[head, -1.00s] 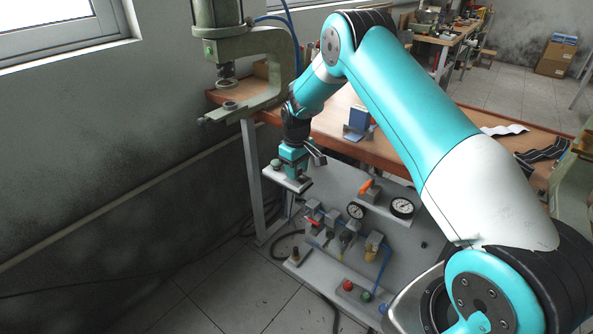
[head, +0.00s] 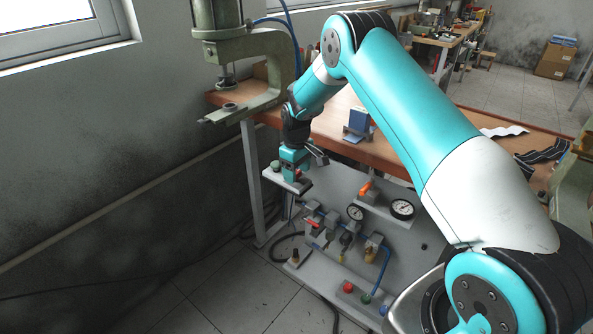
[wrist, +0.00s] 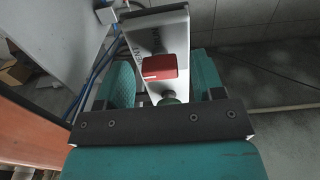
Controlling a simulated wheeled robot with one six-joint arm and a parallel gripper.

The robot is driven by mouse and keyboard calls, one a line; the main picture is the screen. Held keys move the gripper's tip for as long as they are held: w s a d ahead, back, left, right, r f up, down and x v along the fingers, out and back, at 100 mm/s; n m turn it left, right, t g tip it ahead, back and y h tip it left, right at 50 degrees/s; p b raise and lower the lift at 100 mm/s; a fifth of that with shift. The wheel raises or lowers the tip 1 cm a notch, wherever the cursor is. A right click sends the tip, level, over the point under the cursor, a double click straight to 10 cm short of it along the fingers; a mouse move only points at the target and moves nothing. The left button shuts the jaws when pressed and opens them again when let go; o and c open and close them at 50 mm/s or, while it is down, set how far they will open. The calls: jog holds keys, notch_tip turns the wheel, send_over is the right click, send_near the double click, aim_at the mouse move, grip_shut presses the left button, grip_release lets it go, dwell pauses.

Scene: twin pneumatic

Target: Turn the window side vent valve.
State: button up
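The vent valve has a red block knob (wrist: 160,69) with a white line on a pale plate (wrist: 158,30) lettered as a vent, in the wrist view. My gripper (wrist: 160,78) has its teal fingers on both sides of the knob, with a visible gap on each side, so it is open. A green round knob (wrist: 173,97) shows close to the red one, partly hidden by my gripper. In the head view, my gripper (head: 295,172) points down at the small white shelf (head: 284,182) at the panel's left end.
The grey panel (head: 330,195) carries gauges (head: 402,209), an orange handle (head: 366,188), red levers and hoses. A green press (head: 262,48) stands on the wooden bench (head: 380,152) above. The wall is at the left, with open floor (head: 225,285) in front.

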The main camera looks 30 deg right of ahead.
aim_at(297, 172)
jog(key=shift+r, duration=0.1)
notch_tip(297, 172, up, 17)
jog(key=b, duration=0.1)
jog(key=shift+r+b, duration=0.15)
jog(key=shift+b, duration=0.15)
dwell(0.4)
